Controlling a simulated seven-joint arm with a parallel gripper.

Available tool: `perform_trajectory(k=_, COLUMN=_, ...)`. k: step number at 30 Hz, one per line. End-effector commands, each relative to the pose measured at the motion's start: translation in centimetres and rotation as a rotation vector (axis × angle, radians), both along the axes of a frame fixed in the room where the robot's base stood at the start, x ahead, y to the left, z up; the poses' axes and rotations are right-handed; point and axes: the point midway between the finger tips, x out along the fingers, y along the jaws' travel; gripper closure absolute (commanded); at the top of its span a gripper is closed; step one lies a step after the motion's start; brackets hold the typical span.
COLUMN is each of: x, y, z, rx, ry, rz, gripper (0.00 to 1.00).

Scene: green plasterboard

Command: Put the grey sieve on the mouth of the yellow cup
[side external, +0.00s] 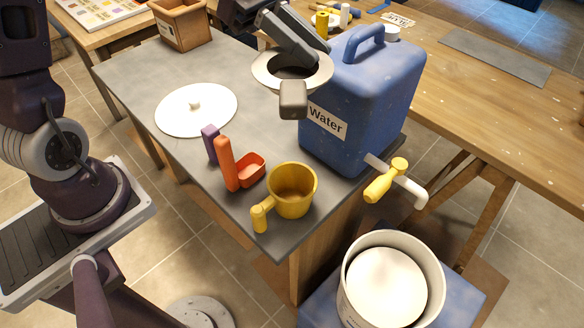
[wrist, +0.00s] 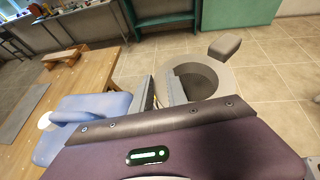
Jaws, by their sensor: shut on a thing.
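The grey sieve (side external: 263,73) is a pale round ring with a dark bowl and a blocky grey tab (side external: 293,97) on its near side. My gripper (side external: 294,50) is shut on its far rim and holds it in the air, above the table and left of the blue water container. In the wrist view the sieve (wrist: 226,80) sticks out to the right of the fingers (wrist: 163,92), its bowl facing the camera. The yellow cup (side external: 291,196) stands upright near the table's front corner, mouth open, handle to the lower left. It lies below the sieve in the side view, well apart from it.
The blue water container (side external: 365,90) with a yellow-handled tap (side external: 385,182) stands right of the sieve. An orange scoop (side external: 228,165) and a purple block (side external: 210,142) are left of the cup. A white lid (side external: 196,110) lies farther left. A white bucket (side external: 360,302) stands below.

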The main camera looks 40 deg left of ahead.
Motion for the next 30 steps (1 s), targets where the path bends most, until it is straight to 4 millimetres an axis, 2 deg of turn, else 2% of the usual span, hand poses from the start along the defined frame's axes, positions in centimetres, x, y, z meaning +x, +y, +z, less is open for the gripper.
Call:
perform_trajectory(k=1, x=-0.5, y=-0.4, z=-0.3, rx=-0.003, ry=0.003, rz=-0.015, gripper=1.0)
perform_trajectory(k=5, x=-0.4, y=-0.3, z=-3.1, rx=-0.004, ry=0.006, rz=-0.011, gripper=1.0)
perform_trajectory(k=15, x=-0.4, y=-0.2, z=-11.9, rx=-0.004, ry=0.008, rz=-0.009, gripper=1.0)
perform_trajectory(k=30, x=-0.4, y=-0.3, z=-22.2, rx=-0.003, ry=0.006, rz=-0.009, gripper=1.0)
